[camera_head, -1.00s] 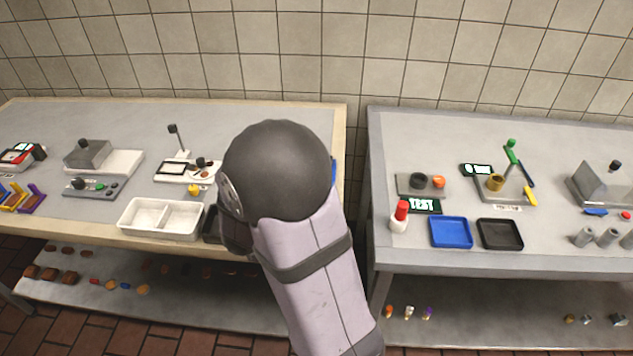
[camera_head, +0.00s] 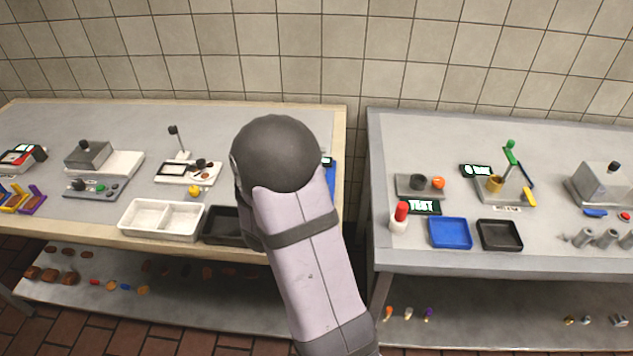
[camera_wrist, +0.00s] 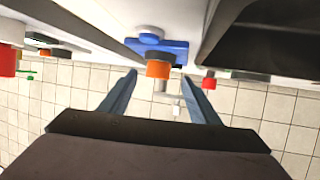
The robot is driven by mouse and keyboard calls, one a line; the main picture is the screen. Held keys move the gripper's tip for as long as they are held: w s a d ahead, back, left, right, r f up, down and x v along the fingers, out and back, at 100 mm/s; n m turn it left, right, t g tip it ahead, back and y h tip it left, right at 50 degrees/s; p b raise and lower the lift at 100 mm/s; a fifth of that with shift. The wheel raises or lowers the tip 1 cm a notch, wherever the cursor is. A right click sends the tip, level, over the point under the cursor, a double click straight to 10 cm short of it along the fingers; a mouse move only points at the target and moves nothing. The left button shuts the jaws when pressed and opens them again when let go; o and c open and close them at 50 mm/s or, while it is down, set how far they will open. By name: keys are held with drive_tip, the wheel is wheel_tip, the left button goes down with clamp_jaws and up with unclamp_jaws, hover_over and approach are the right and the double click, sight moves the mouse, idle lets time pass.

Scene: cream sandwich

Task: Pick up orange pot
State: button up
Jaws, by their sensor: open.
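In the wrist view, which looks upside down, an orange cylinder (camera_wrist: 158,70), taken to be the orange pot, stands by a blue base (camera_wrist: 158,48). A dark band lies between them. My gripper (camera_wrist: 161,76) is open, with its two blue-grey fingers on either side of the orange cylinder in the picture. Nothing shows between the fingers as held, and the gap in depth to the cylinder is hard to judge. In the head view my arm hides the gripper and the cylinder; part of a blue thing (camera_head: 330,178) shows beside the arm.
A dark tray (camera_head: 222,236) and a white two-part tray (camera_head: 122,224) sit along the left table's front edge. In the wrist view a dark tray (camera_wrist: 275,40) is close at upper right. The right table holds another orange object (camera_head: 438,183) and a red-topped bottle (camera_head: 401,212).

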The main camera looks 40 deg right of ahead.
drive_tip(key=shift+p+x, duration=0.3)
drive_tip(key=shift+x, duration=1.7)
drive_tip(key=shift+s+r, duration=0.1)
drive_tip(key=shift+s, duration=0.1)
drive_tip(key=c, duration=1.2)
drive_tip(key=shift+o, duration=0.2)
